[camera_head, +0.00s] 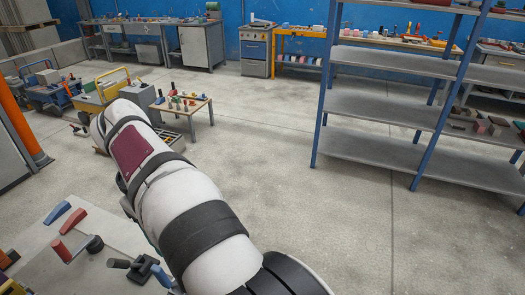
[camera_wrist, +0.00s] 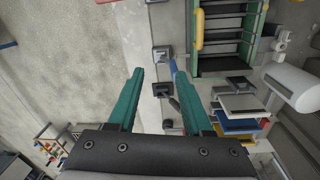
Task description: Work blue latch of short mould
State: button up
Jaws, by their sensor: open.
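In the wrist view my gripper (camera_wrist: 160,76) is open, with two teal fingers apart and nothing visibly held. A blue handle (camera_wrist: 173,67) lies just beyond the right fingertip, beside dark brackets (camera_wrist: 162,89) on a pale narrow surface. I cannot tell whether it touches the finger. In the head view a pale top (camera_head: 100,262) at the lower left carries a blue handle (camera_head: 57,212), a red handle (camera_head: 73,220) and a dark lever with a red end (camera_head: 61,250). I cannot tell which is the short mould's latch.
In the wrist view a green-framed rack (camera_wrist: 228,70) with a yellow bar and stacked coloured panels (camera_wrist: 238,110) stand to the right. In the head view a small wooden table (camera_head: 183,107) and blue-post shelving (camera_head: 385,102) stand farther off. Open floor lies between.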

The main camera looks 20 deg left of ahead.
jog(key=s+a+f+n, duration=0.1)
jog(key=s+a+n, duration=0.15)
jog(key=a, duration=0.25)
jog(key=f, duration=1.5)
jog(key=shift+w+a+f, duration=0.1)
jog(key=shift+w+f, duration=0.3)
grip_shut()
